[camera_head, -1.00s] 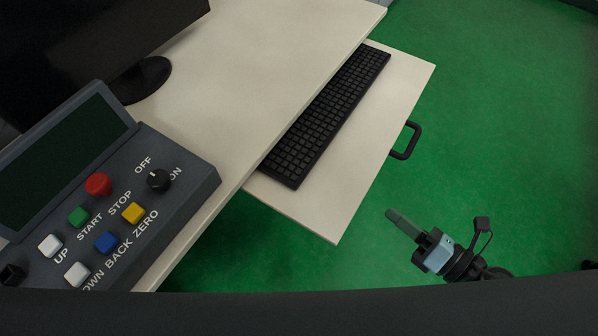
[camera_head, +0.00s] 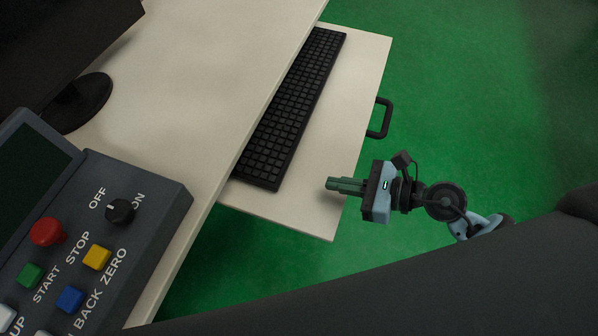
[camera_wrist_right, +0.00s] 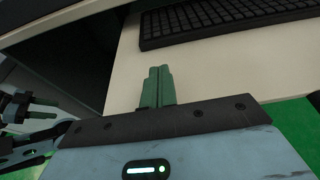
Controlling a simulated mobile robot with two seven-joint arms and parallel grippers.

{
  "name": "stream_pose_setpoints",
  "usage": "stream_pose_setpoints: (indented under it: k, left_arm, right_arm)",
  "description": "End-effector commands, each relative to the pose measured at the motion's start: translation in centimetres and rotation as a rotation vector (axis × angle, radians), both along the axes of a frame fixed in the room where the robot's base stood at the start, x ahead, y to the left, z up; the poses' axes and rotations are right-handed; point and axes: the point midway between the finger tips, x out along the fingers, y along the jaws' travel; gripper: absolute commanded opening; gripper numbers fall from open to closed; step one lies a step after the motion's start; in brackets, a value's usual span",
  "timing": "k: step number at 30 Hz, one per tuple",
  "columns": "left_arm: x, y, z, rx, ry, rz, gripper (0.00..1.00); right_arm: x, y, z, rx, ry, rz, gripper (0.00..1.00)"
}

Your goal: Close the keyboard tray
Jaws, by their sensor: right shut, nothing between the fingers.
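The keyboard tray (camera_head: 345,130) is a pale board sticking out from under the desk, pulled open. A black keyboard (camera_head: 292,110) lies on it, and a black handle (camera_head: 380,118) is on its outer edge. My right gripper (camera_head: 332,184) is shut and empty, its green fingers over the tray's near outer corner. In the right wrist view the fingers (camera_wrist_right: 158,85) show against the pale tray (camera_wrist_right: 215,72), with the keyboard (camera_wrist_right: 220,18) beyond. I cannot tell whether the fingers touch the tray. My left gripper is not seen in the head view.
The desk top (camera_head: 200,70) overhangs the tray's inner side. A control box (camera_head: 90,225) with coloured buttons and a monitor (camera_head: 60,50) stand on the desk at left. Green floor (camera_head: 470,90) is open to the right of the tray.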

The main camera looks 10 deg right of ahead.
Motion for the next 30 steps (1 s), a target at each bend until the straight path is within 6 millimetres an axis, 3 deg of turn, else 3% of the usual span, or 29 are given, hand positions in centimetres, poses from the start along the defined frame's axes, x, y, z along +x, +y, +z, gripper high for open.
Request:
stream_pose_setpoints:
  k: [9,15,30]
  left_arm:
    - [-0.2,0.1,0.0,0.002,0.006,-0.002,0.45]
    - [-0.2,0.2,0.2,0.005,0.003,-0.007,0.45]
    - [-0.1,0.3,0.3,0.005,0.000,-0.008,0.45]
  right_arm:
    - [3.2,4.7,-1.4,0.005,-0.001,-0.002,0.00]
    - [4.4,6.6,-1.5,0.002,0.001,-0.001,0.00]
    - [4.9,7.2,-1.5,0.000,0.001,-0.001,0.00]
